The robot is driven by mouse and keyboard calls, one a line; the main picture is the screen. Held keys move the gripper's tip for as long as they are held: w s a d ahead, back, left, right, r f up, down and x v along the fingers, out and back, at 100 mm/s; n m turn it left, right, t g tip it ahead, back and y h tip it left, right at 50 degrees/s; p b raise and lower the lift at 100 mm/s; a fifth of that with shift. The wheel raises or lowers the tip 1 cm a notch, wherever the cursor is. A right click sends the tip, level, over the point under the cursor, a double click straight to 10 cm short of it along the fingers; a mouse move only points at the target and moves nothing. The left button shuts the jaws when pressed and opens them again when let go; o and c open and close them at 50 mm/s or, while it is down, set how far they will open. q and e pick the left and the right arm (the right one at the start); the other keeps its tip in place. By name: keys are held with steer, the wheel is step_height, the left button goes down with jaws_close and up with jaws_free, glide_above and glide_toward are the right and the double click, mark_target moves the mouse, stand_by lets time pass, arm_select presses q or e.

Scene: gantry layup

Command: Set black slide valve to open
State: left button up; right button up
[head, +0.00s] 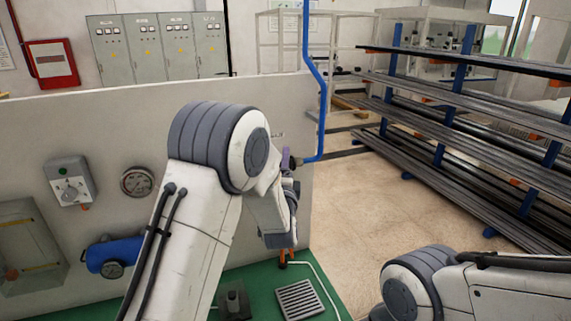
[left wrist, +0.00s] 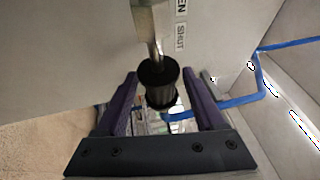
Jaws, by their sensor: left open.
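The slide valve's black knob (left wrist: 160,82) hangs on a metal stem in the left wrist view. A metal bracket or slide (left wrist: 148,22) is above it on the pale panel. Beside it are a "SHUT" label (left wrist: 180,37) and a partly cut-off label ending in "EN". My left gripper (left wrist: 159,76) has its purple fingers apart, one on each side of the knob in the picture. I cannot tell whether they touch it. In the head view my left arm hides the valve, and only a bit of the left gripper (head: 287,160) shows. My right gripper is out of view.
A blue pipe (head: 319,90) runs down close to the gripper at the panel's right end. A rack of bars (head: 460,110) stands right, past open floor.

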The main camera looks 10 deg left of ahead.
arm_select(q)
jaws_close()
stand_by(1.3)
